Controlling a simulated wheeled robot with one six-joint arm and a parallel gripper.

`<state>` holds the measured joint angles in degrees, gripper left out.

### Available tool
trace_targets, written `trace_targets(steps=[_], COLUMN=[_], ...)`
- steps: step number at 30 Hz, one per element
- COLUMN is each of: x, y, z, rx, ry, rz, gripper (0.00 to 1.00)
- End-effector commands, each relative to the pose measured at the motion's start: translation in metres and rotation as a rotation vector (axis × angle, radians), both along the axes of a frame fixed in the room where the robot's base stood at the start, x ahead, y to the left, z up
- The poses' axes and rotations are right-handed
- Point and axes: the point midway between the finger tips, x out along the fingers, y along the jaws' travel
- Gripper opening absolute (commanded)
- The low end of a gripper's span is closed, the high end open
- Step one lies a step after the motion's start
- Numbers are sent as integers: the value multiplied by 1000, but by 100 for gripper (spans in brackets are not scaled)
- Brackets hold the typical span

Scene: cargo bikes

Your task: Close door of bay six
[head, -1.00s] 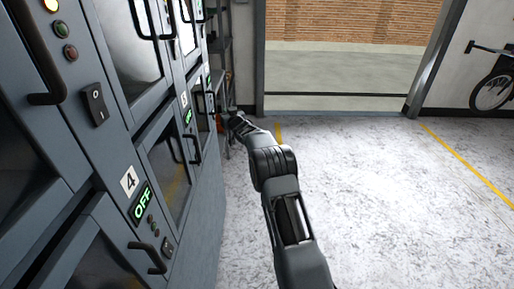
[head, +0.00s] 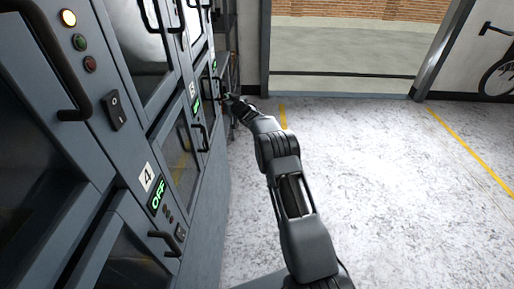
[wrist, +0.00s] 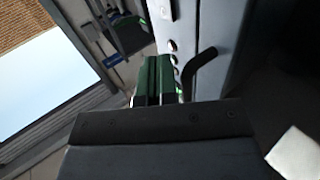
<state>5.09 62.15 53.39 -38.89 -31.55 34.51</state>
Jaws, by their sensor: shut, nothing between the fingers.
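The grey cabinet's lower row runs away from me at left in the head view, with the bay 4 label (head: 147,177) near and the bay 5 label (head: 192,88) further on. The farthest lower door (head: 207,105) lies beyond these; no number six is readable, and I cannot tell if it stands ajar. My gripper (head: 228,99) is shut and empty beside the cabinet's far end. In the wrist view its fingers (wrist: 158,82) are together, left of a dark bent handle (wrist: 197,72) on a light grey face with round buttons. Contact is unclear.
Other handles, such as the upper near one (head: 75,85), stick out along the cabinet. A shelf rack (head: 228,60) stands past its far end. The speckled floor (head: 380,200) at right is clear up to the open doorway. A bike wheel (head: 497,78) shows at far right.

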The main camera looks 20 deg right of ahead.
Motion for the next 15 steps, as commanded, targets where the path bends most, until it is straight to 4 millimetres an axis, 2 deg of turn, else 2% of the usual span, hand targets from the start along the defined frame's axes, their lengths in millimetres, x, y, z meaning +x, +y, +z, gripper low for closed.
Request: trace_targets(steps=[7, 15], x=[-2, -10], y=[-20, -71], z=[3, 0], rx=[0, -1], ry=[2, 1], rz=[3, 9], gripper=[0, 0])
